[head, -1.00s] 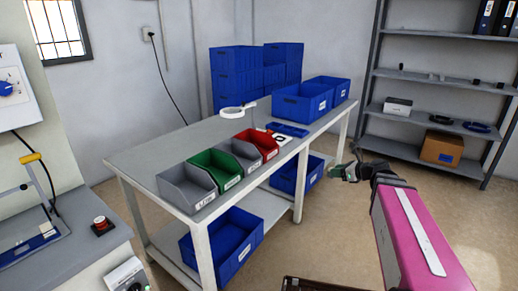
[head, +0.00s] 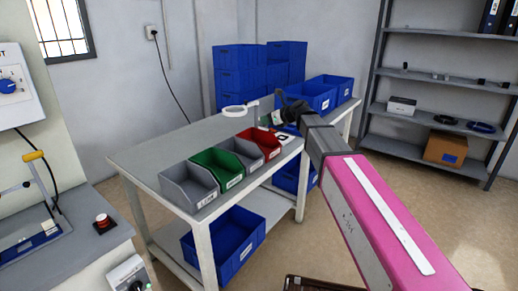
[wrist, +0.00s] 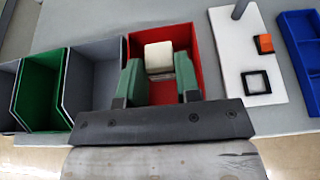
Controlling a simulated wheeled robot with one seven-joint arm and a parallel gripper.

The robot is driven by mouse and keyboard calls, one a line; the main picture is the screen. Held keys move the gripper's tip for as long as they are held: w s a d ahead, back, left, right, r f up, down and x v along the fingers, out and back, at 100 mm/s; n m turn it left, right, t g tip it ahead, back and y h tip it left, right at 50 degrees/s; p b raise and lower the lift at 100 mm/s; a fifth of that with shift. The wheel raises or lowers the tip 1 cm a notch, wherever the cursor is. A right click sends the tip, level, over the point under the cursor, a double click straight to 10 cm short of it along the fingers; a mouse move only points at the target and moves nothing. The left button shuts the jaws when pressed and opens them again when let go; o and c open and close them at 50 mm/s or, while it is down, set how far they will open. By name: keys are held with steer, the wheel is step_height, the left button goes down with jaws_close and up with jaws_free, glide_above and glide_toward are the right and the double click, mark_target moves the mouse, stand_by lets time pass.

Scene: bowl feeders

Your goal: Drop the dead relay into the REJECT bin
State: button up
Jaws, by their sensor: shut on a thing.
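A pale, cream-coloured block, the relay (wrist: 158,56), sits between the two green fingers of my gripper (wrist: 159,78) in the wrist view. My gripper is shut on it. The red bin (wrist: 203,51) lies behind and below the relay in that view, and the relay appears over its inside. The red bin (head: 259,139) also shows in the head view, at the right end of the bin row. My gripper (head: 270,117) is there near its far right corner, above the table. The relay cannot be made out in the head view. No label is readable on the red bin.
Grey bins (head: 188,186) and a green bin (head: 216,171) stand left of the red one on the table (head: 150,157). Right of it are a white board (wrist: 258,83) with a black square frame and orange block, and a blue tray (wrist: 301,45).

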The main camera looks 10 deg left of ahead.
steer(key=shift+a+f, duration=0.1)
steer(key=shift+f, duration=2.85)
steer(key=o, duration=1)
steer(key=v, duration=1)
steer(key=shift+d+r, duration=0.2)
steer(key=shift+d, duration=0.1)
